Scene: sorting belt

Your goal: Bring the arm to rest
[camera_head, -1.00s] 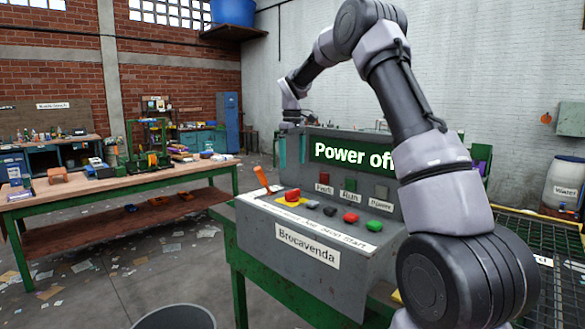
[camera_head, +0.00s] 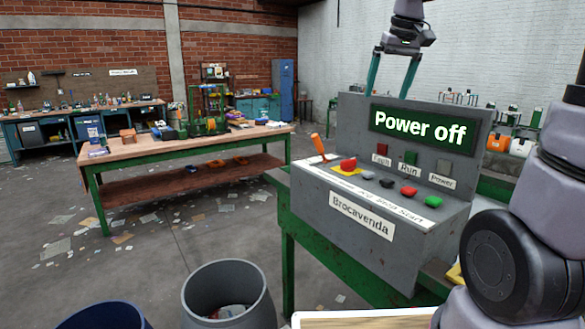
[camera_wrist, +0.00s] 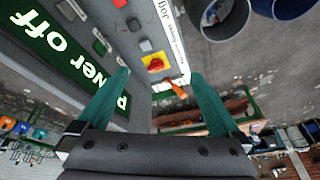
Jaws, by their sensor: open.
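My gripper (camera_head: 393,72) hangs in the air above and behind the grey control box, its two green fingers apart and nothing between them. In the wrist view my gripper (camera_wrist: 158,84) is also open and empty, with the panel beyond it. The control box (camera_head: 345,255) carries a green screen (camera_head: 424,130) reading "Power off". On its sloped front are a red button (camera_head: 348,164) on a yellow plate, an orange lever (camera_head: 319,146) tilted up, and several smaller buttons, one of them green (camera_head: 433,201). Part of my arm covers the right edge of the head view.
A long workbench (camera_head: 140,152) with tools stands to the left. A grey bin (camera_head: 228,285) and a dark blue bin (camera_head: 105,316) are at the front. A wooden-topped surface (camera_head: 360,320) shows at the bottom edge. The floor between bench and box holds scattered paper.

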